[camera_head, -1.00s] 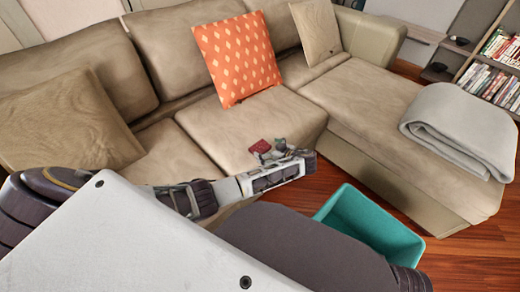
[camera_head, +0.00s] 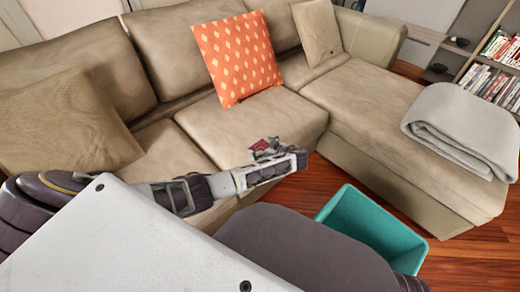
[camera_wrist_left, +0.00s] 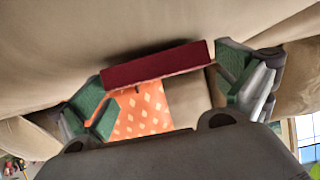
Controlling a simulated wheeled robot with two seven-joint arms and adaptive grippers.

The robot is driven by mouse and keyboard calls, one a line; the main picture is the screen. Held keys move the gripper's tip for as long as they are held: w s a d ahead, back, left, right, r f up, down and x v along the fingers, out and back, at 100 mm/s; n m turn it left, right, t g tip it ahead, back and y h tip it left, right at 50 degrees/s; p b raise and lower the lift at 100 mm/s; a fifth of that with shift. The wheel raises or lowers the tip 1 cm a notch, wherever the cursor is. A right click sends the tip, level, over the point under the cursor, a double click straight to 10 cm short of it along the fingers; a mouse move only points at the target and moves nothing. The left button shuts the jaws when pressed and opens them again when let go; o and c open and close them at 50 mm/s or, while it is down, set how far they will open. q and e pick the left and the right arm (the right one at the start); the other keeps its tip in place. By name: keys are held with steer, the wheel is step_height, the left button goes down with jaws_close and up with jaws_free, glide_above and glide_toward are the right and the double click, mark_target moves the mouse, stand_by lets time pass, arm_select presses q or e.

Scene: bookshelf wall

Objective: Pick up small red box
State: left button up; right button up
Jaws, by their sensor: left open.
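The small red box (camera_head: 260,144) is on the beige sofa's seat, partly hidden behind my left gripper (camera_head: 271,149) in the head view. In the left wrist view, the dark red box (camera_wrist_left: 156,66) is a long bar spanning the gap between the two green-padded fingers of my left gripper (camera_wrist_left: 163,84). The fingers are open, one at each end of the box. I cannot tell whether either pad touches it. My right gripper is not in view.
The beige sofa (camera_head: 180,153) holds an orange patterned cushion (camera_head: 237,58), beige cushions and a folded grey blanket (camera_head: 465,125). A teal bin (camera_head: 370,232) stands on the wooden floor to the right of my arm. A bookshelf (camera_head: 494,70) is at the far right.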

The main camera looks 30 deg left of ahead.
mark_target(261, 148)
arm_select(q)
steer(key=c, duration=0.8)
steer(key=shift+a, duration=0.1)
steer(key=shift+c, duration=0.8)
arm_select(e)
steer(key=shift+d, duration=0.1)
arm_select(q)
steer(key=shift+r, duration=0.1)
steer(key=shift+r, duration=0.15)
steer(key=shift+a+r+p, duration=0.1)
steer(key=shift+r+p, duration=0.2)
steer(key=shift+r, duration=0.15)
steer(key=shift+r+p, duration=0.4)
steer(key=shift+r, duration=0.5)
step_height(261, 148, up, 6)
steer(key=shift+f+p, duration=0.25)
steer(key=shift+p, duration=0.7)
steer(key=shift+d+r, duration=0.2)
steer(key=shift+r, duration=0.45)
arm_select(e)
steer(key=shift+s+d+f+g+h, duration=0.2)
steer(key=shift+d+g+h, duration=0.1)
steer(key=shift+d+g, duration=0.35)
